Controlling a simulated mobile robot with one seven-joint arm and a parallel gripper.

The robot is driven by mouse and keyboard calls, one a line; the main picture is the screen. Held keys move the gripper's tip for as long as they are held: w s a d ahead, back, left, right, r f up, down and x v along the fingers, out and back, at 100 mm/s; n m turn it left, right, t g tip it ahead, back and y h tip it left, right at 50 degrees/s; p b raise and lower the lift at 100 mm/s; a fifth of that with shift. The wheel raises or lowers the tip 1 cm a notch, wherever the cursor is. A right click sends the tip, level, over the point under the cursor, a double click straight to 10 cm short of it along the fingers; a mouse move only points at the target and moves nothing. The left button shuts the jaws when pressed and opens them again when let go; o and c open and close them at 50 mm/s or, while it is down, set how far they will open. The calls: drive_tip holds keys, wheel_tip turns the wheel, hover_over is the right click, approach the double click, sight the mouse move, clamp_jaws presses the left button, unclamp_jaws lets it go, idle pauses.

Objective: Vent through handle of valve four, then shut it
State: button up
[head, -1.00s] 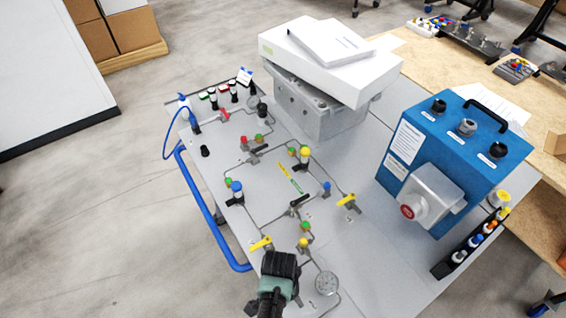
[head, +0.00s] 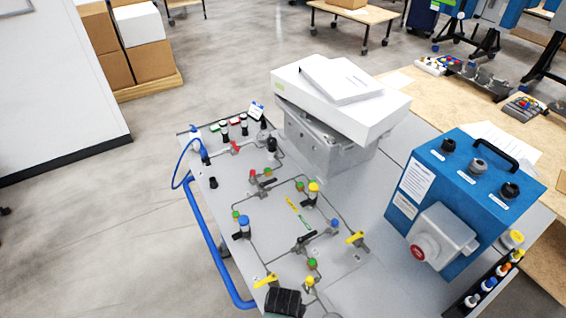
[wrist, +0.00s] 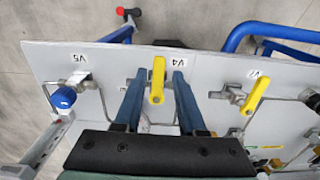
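The valve four handle (wrist: 158,80), a yellow lever beside an upside-down V4 label (wrist: 177,62), stands upright in the wrist view. My gripper (wrist: 159,76) is open, with one blue finger on each side of the lever. Gaps show between the lever and both fingers, so I am not gripping it. In the head view the dark end of my arm is at the bottom edge, beside a yellow lever (head: 265,281) that looks like the same handle. My fingertips are hidden there.
In the wrist view, a valve with a blue knob (wrist: 63,98) and a V5 label is on the left. Another yellow lever (wrist: 256,92) is on the right. Thin pipes run between them. A blue box (head: 465,200) and a white box (head: 340,100) stand farther back.

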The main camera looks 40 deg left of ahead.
drive_tip(key=shift+o, duration=0.4)
wheel_tip(320, 180, up, 13)
drive_tip(key=shift+b, duration=0.45)
idle(0.5)
